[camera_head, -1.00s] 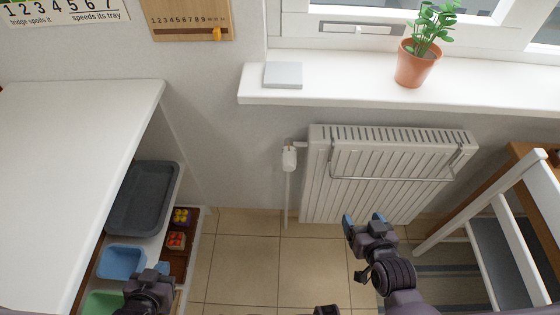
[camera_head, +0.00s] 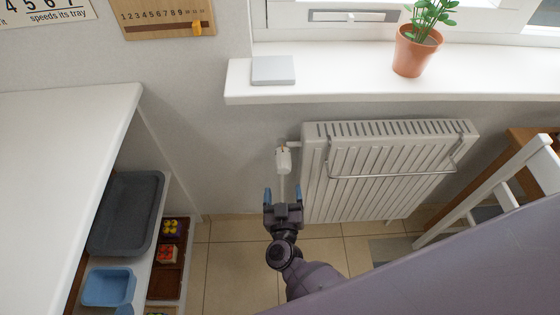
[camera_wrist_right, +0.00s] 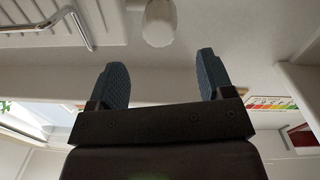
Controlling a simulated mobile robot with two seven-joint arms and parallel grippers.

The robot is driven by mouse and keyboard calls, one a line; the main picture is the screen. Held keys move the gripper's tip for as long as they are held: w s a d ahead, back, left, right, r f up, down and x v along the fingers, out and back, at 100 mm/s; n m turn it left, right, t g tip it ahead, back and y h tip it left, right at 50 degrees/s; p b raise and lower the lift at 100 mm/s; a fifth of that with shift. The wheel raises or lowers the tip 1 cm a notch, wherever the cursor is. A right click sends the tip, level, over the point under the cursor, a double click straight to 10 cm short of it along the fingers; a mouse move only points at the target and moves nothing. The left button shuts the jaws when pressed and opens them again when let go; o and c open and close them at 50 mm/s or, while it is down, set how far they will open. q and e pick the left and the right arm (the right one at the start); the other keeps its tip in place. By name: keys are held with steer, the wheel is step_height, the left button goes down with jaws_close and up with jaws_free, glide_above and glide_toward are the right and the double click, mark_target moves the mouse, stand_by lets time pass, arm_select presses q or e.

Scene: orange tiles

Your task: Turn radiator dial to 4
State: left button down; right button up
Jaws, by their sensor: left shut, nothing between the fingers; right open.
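The radiator dial (camera_head: 283,161) is a small white knob with an orange mark near its top, on the pipe at the left end of the white radiator (camera_head: 385,180). My right gripper (camera_head: 283,194) is open and empty, just below the dial and apart from it. In the right wrist view the dial (camera_wrist_right: 159,23) lies beyond the two blue fingertips (camera_wrist_right: 161,78), roughly between them. Its numbers are too small to read. Only a blue tip of my left gripper (camera_head: 124,310) shows at the bottom edge, shut and empty, far from the dial.
A white sill (camera_head: 340,82) with a grey box (camera_head: 273,70) and a potted plant (camera_head: 414,50) juts out above the radiator. A towel rail (camera_head: 390,177) hangs on its front. A white shelf unit (camera_head: 60,180) stands at left, a white chair (camera_head: 500,185) at right.

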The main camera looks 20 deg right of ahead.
mark_target(283, 162)
steer(key=b+x, duration=0.1)
steer(key=x, duration=0.7)
steer(key=shift+w+d+f, duration=0.1)
steer(key=shift+w+f, duration=0.05)
steer(key=shift+w, duration=0.25)
steer(key=shift+x, duration=0.9)
steer(key=shift+c, duration=0.5)
steer(key=c, duration=0.8)
